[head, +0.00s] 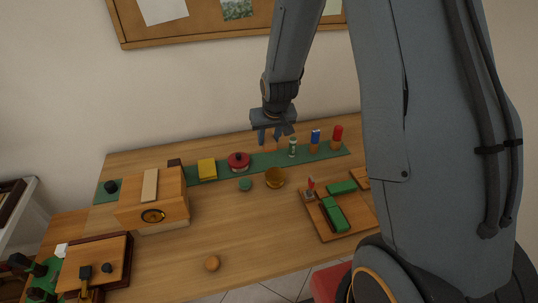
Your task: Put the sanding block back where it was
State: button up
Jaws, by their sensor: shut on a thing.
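My gripper (270,138) is over the green strip (263,160) at the back of the table, between a red round tin (238,162) and a small green-and-white bottle (292,148). Its fingers point down and are shut on a small brown thing (270,145). The fingers hide much of this thing, so I cannot tell for sure that it is the sanding block, or whether it touches the strip. A yellow block (207,169) and a dark block (174,163) stand farther left on the strip.
Blue-topped (315,138) and red-topped (337,136) items stand right of the bottle. In front are a brass bowl (275,178), a small green piece (245,184), a wooden box (172,207) and a wooden tray (325,228) with green blocks. The table's front middle is mostly clear.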

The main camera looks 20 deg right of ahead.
jog(key=shift+f+p, duration=0.8)
jog(key=shift+f, duration=2.7)
jog(key=shift+f, duration=0.15)
jog(key=o, duration=1.1)
